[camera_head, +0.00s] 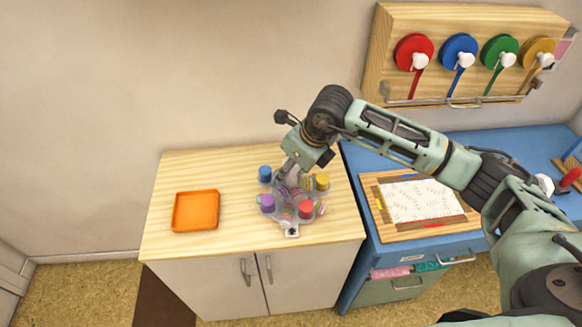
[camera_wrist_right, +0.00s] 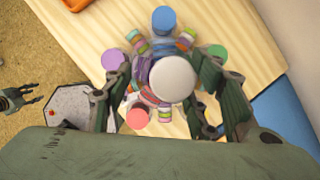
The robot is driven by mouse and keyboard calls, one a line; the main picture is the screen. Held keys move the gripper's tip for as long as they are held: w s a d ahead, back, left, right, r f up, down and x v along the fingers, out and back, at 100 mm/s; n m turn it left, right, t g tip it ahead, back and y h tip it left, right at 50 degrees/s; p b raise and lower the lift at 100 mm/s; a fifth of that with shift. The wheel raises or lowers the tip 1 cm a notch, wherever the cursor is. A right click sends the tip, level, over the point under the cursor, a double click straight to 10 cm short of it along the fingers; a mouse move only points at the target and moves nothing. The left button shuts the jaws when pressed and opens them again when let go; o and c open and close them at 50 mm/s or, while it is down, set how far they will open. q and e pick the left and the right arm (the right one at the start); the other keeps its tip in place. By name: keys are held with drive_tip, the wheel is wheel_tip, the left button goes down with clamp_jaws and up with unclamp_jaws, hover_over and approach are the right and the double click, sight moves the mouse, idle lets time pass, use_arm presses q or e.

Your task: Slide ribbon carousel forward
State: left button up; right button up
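The ribbon carousel (camera_head: 292,213) is a round clear stand with blue, yellow, red and purple capped posts and striped ribbon rolls. It stands on the light wood cabinet top, right of its middle. My right gripper (camera_head: 292,182) points down over its centre. In the right wrist view, the carousel's pale round central knob (camera_wrist_right: 173,78) lies between the spread fingers of my right gripper (camera_wrist_right: 165,82). A gap shows left of the knob; contact on the right is unclear. My left gripper (camera_wrist_right: 30,97) shows only at the left edge of the wrist view, apparently open, away from the carousel.
An orange tray (camera_head: 176,212) lies on the cabinet top (camera_head: 240,175) left of the carousel, with clear wood between. A blue desk (camera_head: 350,160) with a framed paper board (camera_head: 418,203) stands at right. A rack of colored ribbon reels (camera_head: 460,75) hangs on the wall.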

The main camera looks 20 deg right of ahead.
drive_tip(key=shift+r, duration=0.15)
drive_tip(key=shift+d+r, duration=0.1)
drive_tip(key=shift+r, duration=0.2)
drive_tip(key=v, duration=1.1)
drive_tip(key=shift+s, duration=0.2)
drive_tip(key=shift+d, duration=0.1)
